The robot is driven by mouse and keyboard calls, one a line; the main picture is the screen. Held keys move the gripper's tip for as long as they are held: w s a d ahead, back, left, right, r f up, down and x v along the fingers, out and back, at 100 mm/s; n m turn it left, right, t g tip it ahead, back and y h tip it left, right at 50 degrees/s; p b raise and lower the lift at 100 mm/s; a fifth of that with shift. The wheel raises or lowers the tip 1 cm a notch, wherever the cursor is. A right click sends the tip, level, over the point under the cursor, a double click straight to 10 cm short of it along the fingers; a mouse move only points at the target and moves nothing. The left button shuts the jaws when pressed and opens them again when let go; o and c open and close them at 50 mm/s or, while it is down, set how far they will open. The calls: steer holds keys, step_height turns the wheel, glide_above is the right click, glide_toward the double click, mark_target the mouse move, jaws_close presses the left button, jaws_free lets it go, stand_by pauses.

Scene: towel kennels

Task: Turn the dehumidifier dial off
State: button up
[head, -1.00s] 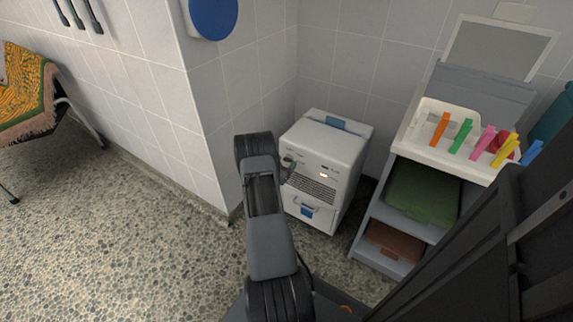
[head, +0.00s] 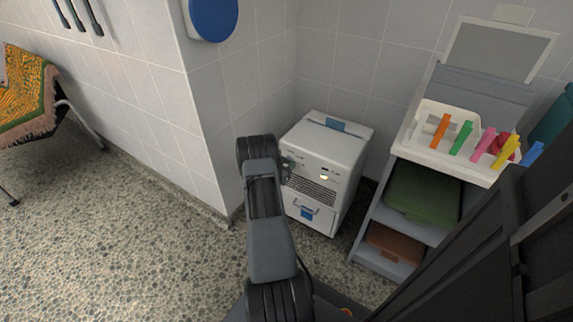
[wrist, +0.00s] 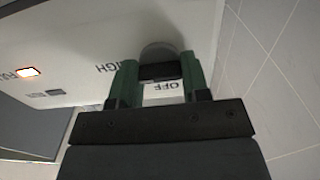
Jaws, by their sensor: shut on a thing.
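The dehumidifier (head: 333,147) is a white box in the corner, with a grille, a small lit orange-white light (head: 324,177) and a drawer with a handle on its front. In the wrist view its panel shows the printed words HIGH and OFF beside the grey round dial (wrist: 159,50). My gripper (wrist: 160,71) has green fingers on either side of the dial's dark grip bar and is shut on it. In the head view my arm hides the dial, and only a bit of green finger shows.
A grey shelf unit (head: 377,222) stands right of the dehumidifier, with a white tray (head: 436,153) of coloured clips on top and a green folded thing (head: 422,194) below. A tiled wall corner (head: 212,130) is close on the left. The pebbled floor (head: 110,240) at left is clear.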

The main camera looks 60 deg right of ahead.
steer(key=shift+n+p, duration=0.75)
steer(key=shift+n, duration=8.35)
steer(key=o, duration=0.9)
steer(key=a+p, duration=0.3)
steer(key=a, duration=1.1)
steer(key=shift+p, duration=0.35)
steer(key=shift+w+d, duration=0.1)
